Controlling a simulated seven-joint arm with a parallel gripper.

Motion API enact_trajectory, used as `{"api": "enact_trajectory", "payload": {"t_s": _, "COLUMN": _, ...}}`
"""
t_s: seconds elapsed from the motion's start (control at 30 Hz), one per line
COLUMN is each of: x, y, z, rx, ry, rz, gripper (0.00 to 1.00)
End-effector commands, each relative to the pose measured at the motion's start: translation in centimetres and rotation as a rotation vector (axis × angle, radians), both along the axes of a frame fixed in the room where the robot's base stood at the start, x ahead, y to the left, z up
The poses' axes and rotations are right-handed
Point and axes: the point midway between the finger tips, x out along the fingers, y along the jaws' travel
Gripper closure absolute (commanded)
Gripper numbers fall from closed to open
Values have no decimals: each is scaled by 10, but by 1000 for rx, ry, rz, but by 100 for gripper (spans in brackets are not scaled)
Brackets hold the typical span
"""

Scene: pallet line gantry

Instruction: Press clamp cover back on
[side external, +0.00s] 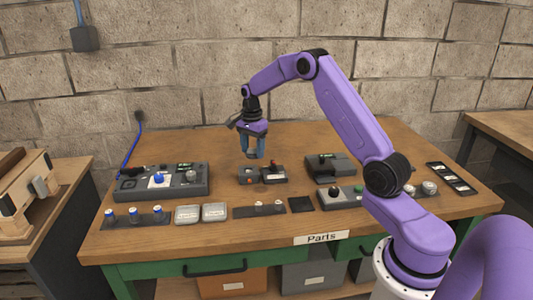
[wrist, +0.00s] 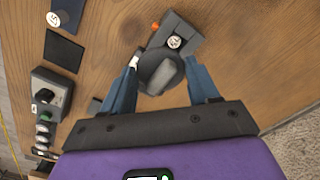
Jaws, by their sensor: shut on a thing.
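My gripper (side external: 256,154) hangs above the middle of the wooden table, fingers pointing down, with a gap below it. In the wrist view my gripper (wrist: 164,66) is shut on a dark grey rounded piece (wrist: 160,74), which looks like the clamp cover. Below stands a small dark unit (side external: 249,177) with an orange-red spot, beside another dark unit (side external: 274,177) with a red knob. In the wrist view a grey unit (wrist: 180,27) with a round white label lies just beyond the held piece, which partly covers it.
A control box (side external: 160,183) with a blue button stands at the left, and a dark box (side external: 331,168) at the right. Silver tins (side external: 187,215), a dark pad (side external: 301,204) and a button box (side external: 337,197) line the front. Bare wood surrounds the middle units.

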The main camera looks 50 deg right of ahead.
Motion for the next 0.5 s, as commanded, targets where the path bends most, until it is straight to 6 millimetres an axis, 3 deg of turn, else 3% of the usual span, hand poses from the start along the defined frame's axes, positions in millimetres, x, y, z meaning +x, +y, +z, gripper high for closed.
{"api": "enact_trajectory", "payload": {"t_s": 0.2, "x": 21, "y": 1, "z": -1, "rx": 0, "ry": -1, "rz": 0, "gripper": 70}}
{"api": "enact_trajectory", "payload": {"t_s": 0.5, "x": 25, "y": 1, "z": -9, "rx": 0, "ry": 0, "rz": 0, "gripper": 70}}
